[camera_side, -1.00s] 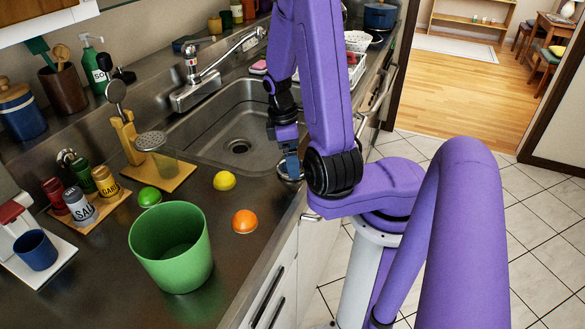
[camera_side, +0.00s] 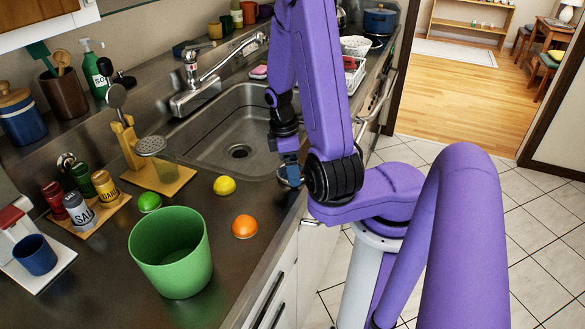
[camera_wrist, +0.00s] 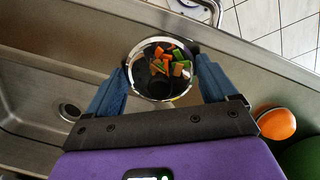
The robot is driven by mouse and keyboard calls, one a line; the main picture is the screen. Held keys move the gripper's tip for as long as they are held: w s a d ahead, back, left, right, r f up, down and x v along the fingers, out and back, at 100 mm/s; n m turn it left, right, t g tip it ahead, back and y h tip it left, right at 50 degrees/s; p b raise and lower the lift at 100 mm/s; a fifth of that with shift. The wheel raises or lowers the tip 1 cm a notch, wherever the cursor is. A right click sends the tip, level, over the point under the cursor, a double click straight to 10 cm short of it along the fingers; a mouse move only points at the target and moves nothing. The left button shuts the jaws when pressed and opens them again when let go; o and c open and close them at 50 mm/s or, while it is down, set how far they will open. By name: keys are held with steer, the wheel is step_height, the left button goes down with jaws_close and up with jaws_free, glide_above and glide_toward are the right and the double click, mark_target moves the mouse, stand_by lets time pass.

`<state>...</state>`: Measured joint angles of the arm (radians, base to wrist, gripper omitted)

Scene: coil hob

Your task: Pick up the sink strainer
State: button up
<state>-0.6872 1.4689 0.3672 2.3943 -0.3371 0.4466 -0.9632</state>
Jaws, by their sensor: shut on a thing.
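The sink strainer (camera_wrist: 160,98) is a round, shiny metal cup with orange, green and brown scraps inside, seen from above in the wrist view. My gripper (camera_wrist: 162,66) is shut on it, with one blue finger on each side of its rim. In the side view, my gripper (camera_side: 289,176) is low over the counter strip by the front right of the sink, and only a little of the strainer's rim shows. I cannot tell whether the strainer touches the counter.
The sink (camera_side: 215,140) with its open drain (camera_side: 239,151) lies behind and left of my gripper. A lemon (camera_side: 224,186), an orange (camera_side: 244,226), a lime (camera_side: 149,202) and a green bin (camera_side: 170,270) stand to the left. The faucet (camera_side: 200,85) stands behind the sink.

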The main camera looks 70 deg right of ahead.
steer(key=shift+r, duration=0.7)
steer(key=s+a+r, duration=0.5)
steer(key=s+r, duration=0.6)
steer(key=s, duration=0.2)
steer(key=w+a+r+m+y, duration=0.1)
steer(key=w+a+r+y, duration=0.15)
steer(key=w+a, duration=0.4)
steer(key=w+a+r+y, duration=0.1)
steer(key=w+a+y, duration=0.35)
steer(key=w, duration=0.35)
steer(key=w+a+r+y, duration=0.3)
steer(key=a+r, duration=0.1)
steer(key=a, duration=0.4)
steer(key=w+a+r+y, duration=0.3)
steer(key=a+r, duration=0.1)
steer(key=a, duration=0.4)
step_height(320, 180, down, 6)
steer(key=n+g+y, duration=0.1)
steer(key=n+y, duration=0.1)
steer(key=y, duration=0.7)
steer(key=shift+w+y, duration=0.2)
steer(key=shift+y, duration=0.2)
steer(key=shift+g, duration=0.4)
